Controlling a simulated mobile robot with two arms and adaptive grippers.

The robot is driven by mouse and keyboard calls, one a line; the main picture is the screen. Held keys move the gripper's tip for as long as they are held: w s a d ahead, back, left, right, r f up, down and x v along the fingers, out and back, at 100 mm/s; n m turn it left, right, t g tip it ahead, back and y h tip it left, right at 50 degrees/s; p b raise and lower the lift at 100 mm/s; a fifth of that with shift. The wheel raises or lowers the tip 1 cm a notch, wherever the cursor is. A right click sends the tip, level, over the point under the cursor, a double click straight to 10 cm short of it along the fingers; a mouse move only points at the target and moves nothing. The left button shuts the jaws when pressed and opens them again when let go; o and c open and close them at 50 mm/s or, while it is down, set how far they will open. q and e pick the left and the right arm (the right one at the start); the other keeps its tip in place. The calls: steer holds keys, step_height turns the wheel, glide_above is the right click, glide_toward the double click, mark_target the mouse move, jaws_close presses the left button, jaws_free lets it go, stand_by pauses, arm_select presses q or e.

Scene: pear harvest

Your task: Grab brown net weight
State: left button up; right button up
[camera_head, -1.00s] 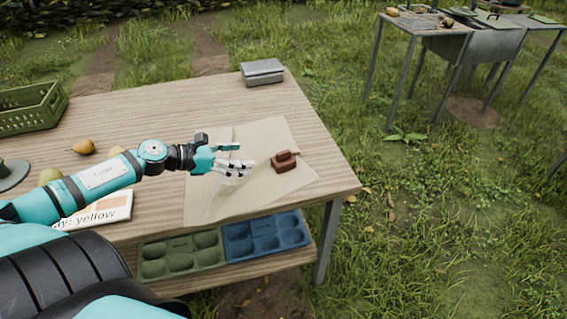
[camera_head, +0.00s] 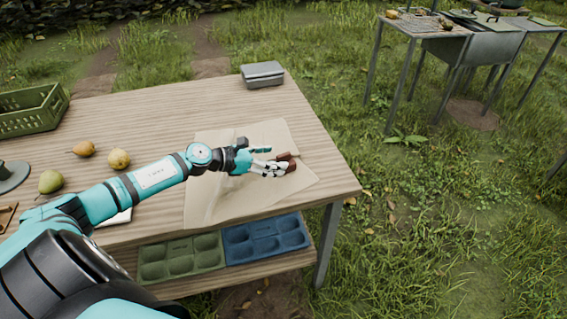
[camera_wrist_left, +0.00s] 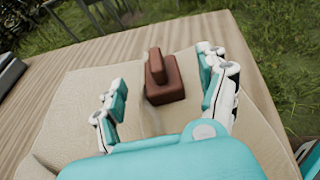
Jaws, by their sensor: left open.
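The brown net weight (camera_head: 291,163) lies on a beige paper sheet (camera_head: 215,205) near the right end of the wooden table. It is a reddish-brown block with a raised handle-like top. My left gripper (camera_head: 270,160) is over the sheet at the weight and hides part of it in the head view. In the left wrist view, the weight (camera_wrist_left: 163,82) is ahead of the open fingers (camera_wrist_left: 162,98), between their lines, with clear gaps on both sides. I cannot tell whether a finger touches it. My right gripper is not in view.
A grey box (camera_head: 262,75) stands at the table's back edge. Pears (camera_head: 119,159) and a green crate (camera_head: 30,110) are at the left. Green (camera_head: 180,257) and blue (camera_head: 265,240) trays sit on a lower shelf. The table's right edge is close to the weight.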

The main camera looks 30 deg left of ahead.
mark_target(283, 157)
arm_select(q)
steer(key=x, duration=0.4)
steer(key=shift+w+p, duration=0.3)
steer(key=shift+p, duration=0.1)
steer(key=shift+s, duration=0.1)
steer(key=shift+r, duration=0.1)
steer(key=c, duration=1.5)
steer(key=shift+r, duration=0.1)
